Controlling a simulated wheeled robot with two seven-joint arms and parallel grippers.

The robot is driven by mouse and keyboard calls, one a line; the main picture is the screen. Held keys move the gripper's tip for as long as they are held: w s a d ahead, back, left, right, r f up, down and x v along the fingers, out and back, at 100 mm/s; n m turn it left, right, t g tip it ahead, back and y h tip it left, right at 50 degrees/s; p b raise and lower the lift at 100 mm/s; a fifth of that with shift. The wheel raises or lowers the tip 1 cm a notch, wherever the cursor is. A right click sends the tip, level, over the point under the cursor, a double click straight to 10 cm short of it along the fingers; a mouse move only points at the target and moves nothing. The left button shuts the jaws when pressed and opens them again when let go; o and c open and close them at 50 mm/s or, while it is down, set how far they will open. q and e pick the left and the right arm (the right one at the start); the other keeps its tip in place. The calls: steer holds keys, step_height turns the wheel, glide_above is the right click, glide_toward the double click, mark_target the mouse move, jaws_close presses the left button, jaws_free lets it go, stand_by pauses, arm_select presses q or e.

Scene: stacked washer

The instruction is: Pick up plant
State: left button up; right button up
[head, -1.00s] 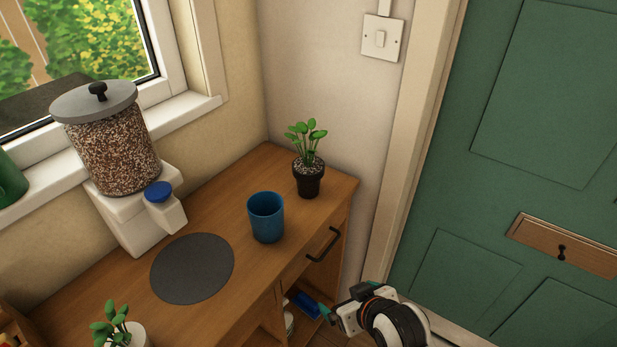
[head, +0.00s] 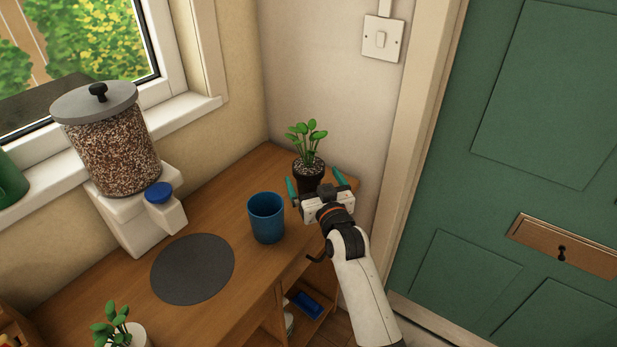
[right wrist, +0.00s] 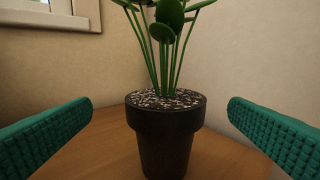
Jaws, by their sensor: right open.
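A plant with green round leaves in a black pot (head: 309,171) stands upright near the counter's back right corner. In the right wrist view the black pot (right wrist: 166,135) is between the two teal fingers, with clear gaps on both sides. My right gripper (head: 315,182) is open, its fingers pointing at the pot from the front. The lower part of the pot is partly hidden behind the gripper in the head view. A second plant in a white pot (head: 138,335) is at the lower left, cut off by the frame edge. My left gripper is not in view.
A blue cup (head: 266,218) stands just left of my right gripper. A grey round mat (head: 193,269) and a grain dispenser (head: 115,150) are farther left on the wooden counter (head: 215,215). Walls close in behind the plant; a green door (head: 530,120) is at right.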

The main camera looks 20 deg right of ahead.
mark_target(309, 166)
steer(key=w, duration=0.3)
steer(key=w+f, duration=0.1)
steer(key=w, duration=0.1)
steer(key=shift+w+d, duration=0.25)
steer(key=shift+w, duration=0.1)
steer(key=shift+r, duration=0.1)
